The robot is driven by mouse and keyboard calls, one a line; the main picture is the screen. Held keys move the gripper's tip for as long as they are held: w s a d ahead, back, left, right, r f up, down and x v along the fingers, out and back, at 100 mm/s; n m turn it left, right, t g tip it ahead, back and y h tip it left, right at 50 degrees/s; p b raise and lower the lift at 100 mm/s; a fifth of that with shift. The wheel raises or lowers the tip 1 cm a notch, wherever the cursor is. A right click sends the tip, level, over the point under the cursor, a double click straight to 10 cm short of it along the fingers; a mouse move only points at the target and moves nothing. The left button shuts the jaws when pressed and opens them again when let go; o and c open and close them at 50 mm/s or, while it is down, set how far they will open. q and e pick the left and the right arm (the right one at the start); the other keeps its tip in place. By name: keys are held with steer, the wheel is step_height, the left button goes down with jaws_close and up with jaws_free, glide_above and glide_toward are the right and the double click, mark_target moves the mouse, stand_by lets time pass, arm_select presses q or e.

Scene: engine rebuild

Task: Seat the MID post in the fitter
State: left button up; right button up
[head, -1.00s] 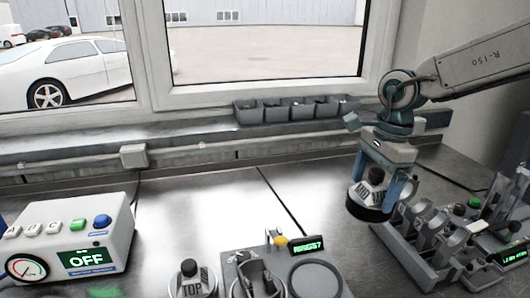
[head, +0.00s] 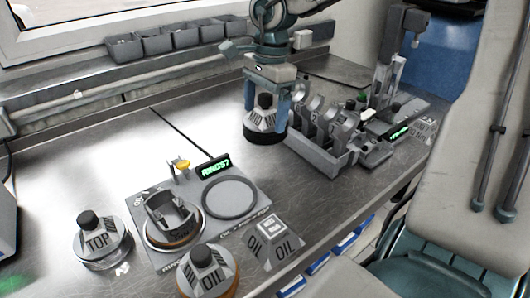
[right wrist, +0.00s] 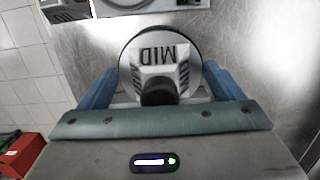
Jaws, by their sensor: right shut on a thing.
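The MID post (head: 262,122), a pale cone-like block with a dark knob and dark round base, is held upright in my right gripper (head: 265,112). Its blue fingers are shut on both sides of it; the right wrist view shows the MID lettering on the post (right wrist: 158,62) between the fingers. The post is behind and right of the fitter (head: 155,250), a grey plate with a yellow knob and a green display. The fitter has a ring-shaped seat (head: 230,198), empty, and a ring holding a grey clamp-like part (head: 173,212). My left gripper is not in view.
A TOP post (head: 102,243) stands left of the fitter and an OIL post (head: 207,270) in front. A block marked OIL (head: 274,243) is at the fitter's right. A rack of grey parts (head: 325,150) stands close right of the held post.

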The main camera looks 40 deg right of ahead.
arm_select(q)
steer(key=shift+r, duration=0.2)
arm_select(e)
step_height(320, 180, down, 5)
steer(key=shift+f, duration=0.1)
step_height(320, 180, down, 4)
steer(key=shift+s+f, duration=0.1)
steer(key=shift+f, duration=0.2)
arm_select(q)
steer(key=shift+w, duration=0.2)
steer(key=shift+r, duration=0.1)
